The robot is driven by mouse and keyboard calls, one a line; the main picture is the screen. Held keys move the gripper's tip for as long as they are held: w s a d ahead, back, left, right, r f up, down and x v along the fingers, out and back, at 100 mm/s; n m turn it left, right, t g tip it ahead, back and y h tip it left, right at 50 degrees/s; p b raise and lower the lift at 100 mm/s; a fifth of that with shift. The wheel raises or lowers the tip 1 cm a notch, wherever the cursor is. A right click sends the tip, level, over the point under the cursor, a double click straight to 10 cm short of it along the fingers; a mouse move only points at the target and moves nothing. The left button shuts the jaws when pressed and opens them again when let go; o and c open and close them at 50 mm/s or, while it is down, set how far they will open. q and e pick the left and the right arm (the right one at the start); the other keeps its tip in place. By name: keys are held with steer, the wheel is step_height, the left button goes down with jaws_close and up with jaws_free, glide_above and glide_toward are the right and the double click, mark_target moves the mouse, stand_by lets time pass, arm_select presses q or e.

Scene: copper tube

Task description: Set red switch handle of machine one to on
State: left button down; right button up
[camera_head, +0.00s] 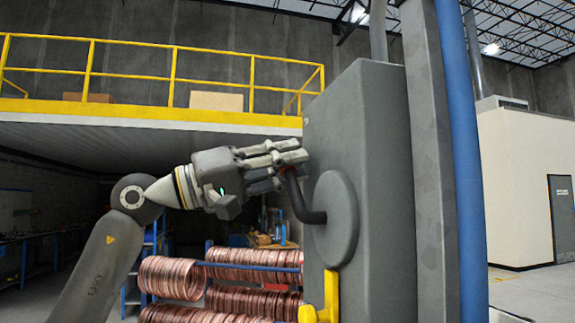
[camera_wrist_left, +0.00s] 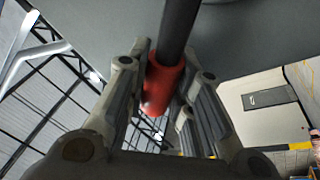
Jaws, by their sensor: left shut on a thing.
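The machine (camera_head: 362,130) is a tall grey box with a round disc (camera_head: 335,218) on its side. A dark bent lever comes out of the disc and rises to a red switch handle (camera_head: 290,171). My left gripper (camera_head: 298,155) is at the top of the lever, shut on the red handle. In the left wrist view, the red handle (camera_wrist_left: 161,85) lies between the fingers, with the dark shaft (camera_wrist_left: 178,30) running up to the grey surface. The fingers partly hide the handle in the head view. My right gripper is not in view.
A yellow bracket (camera_head: 325,300) sticks out low on the machine, below the disc. Copper coils (camera_head: 172,278) hang on a blue rack behind my left arm. A grey column and a blue pipe (camera_head: 462,150) stand right of the machine.

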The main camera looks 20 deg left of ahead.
arm_select(q)
steer(key=c, duration=1.3)
jaws_free()
steer(key=shift+s, duration=0.1)
steer(key=shift+o, duration=0.2)
steer(key=shift+s+a+f, duration=0.15)
steer(key=shift+s+a, duration=0.05)
steer(key=shift+a, duration=0.2)
steer(key=v, duration=1.1)
